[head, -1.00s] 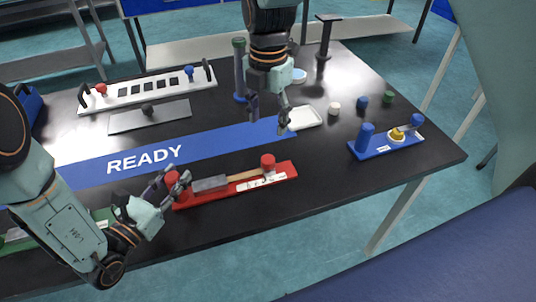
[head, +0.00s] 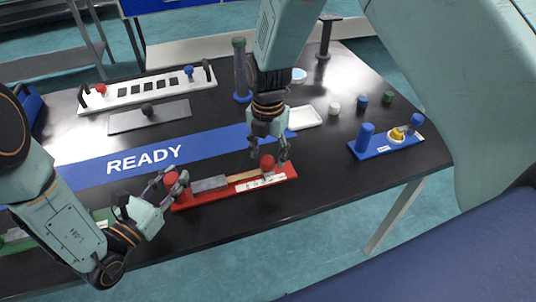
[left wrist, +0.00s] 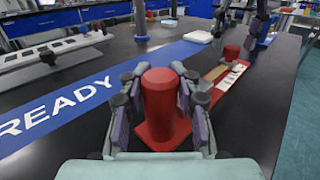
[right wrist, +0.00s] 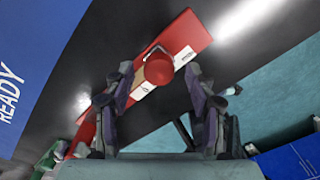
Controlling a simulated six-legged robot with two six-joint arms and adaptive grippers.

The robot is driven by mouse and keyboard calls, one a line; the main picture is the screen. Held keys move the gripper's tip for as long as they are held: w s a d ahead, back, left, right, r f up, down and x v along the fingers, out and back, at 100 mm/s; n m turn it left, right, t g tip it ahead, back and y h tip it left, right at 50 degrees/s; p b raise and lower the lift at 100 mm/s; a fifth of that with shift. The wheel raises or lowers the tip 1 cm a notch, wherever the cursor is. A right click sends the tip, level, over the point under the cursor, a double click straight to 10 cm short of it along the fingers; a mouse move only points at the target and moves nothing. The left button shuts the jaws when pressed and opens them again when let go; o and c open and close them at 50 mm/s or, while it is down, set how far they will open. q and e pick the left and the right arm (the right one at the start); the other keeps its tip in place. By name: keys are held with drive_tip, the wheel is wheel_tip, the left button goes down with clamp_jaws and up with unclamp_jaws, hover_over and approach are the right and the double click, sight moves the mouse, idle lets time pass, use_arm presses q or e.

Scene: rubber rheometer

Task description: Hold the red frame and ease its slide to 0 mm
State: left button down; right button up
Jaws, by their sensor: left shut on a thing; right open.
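The red frame (head: 222,194) lies on the black table near its front edge, with a red post at its left end and a grey block and wooden strip along it. My left gripper (head: 174,184) is shut on the left red post; the left wrist view shows this post (left wrist: 161,100) between the fingers. The slide's red knob (head: 267,163) stands near the frame's right end. My right gripper (head: 268,150) is open just above this knob. In the right wrist view the knob (right wrist: 158,70) sits between the spread fingers, apart from both. The scale markings are too small to read.
A blue frame (head: 386,146) with a yellow part stands to the right. A blue READY strip (head: 150,160) crosses the table behind the red frame. A white rack (head: 147,90), a grey plate (head: 150,116) and small coloured pieces stand farther back.

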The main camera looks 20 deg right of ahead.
drive_tip(key=shift+f, duration=0.55)
clamp_jaws()
idle(0.5)
